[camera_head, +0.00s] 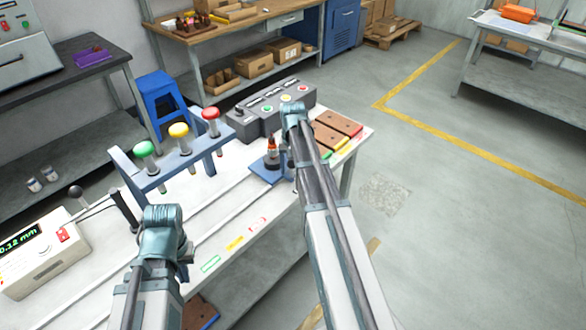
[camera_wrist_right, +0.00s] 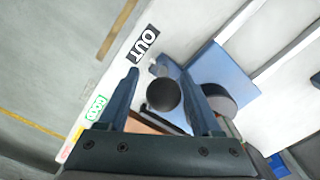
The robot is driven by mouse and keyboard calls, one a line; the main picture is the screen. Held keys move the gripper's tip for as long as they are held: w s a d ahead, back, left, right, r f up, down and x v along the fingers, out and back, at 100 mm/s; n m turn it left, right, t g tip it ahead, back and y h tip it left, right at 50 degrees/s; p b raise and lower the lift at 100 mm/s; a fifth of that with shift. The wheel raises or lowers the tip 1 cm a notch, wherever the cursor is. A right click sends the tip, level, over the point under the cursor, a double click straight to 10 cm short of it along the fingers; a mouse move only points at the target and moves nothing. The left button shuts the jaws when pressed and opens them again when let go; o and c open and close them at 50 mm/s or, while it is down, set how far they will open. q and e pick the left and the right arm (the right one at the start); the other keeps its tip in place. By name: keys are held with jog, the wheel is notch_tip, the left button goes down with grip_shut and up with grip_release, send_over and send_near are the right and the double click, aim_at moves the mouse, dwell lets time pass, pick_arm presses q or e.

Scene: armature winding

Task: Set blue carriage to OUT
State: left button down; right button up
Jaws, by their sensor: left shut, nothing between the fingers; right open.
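The blue carriage (camera_head: 266,172) sits on the white bench's rail, with an upright copper-and-dark part on it, just left of my right arm. It also shows in the right wrist view (camera_wrist_right: 222,72), with a black ball knob (camera_wrist_right: 163,94) beside it. My right gripper (camera_wrist_right: 166,82) is open, its fingers on either side of the knob; whether they touch it is unclear. The OUT label (camera_wrist_right: 145,45) lies on the bench close to the fingertips. In the head view my right arm hides its fingers. My left gripper (camera_head: 162,238) is shut and empty over the bench's left part.
A blue rack with green, yellow and red knobs (camera_head: 180,140) stands behind the rail. A grey control box (camera_head: 270,108) and brown blocks (camera_head: 338,128) stand at the bench's far end. A meter (camera_head: 40,255) is at the left. Floor to the right is clear.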

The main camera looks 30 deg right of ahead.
notch_tip(320, 180, up, 14)
jog(key=p, duration=1.3)
jog(key=shift+p, duration=0.4)
jog(key=shift+f, duration=0.1)
jog(key=s+a+n, duration=0.3)
jog(key=s+a, duration=0.4)
jog(key=a, duration=0.3)
jog(key=s+a+n, duration=0.4)
jog(key=s+a, duration=0.2)
jog(key=a, duration=0.4)
jog(key=s+a+n+h, duration=0.1)
jog(key=s+a+n, duration=0.3)
jog(key=s+a, duration=0.3)
jog(key=a, duration=0.3)
jog(key=shift+s+f+b, duration=0.2)
jog(key=shift+s+b, duration=0.1)
jog(key=shift+s, duration=0.05)
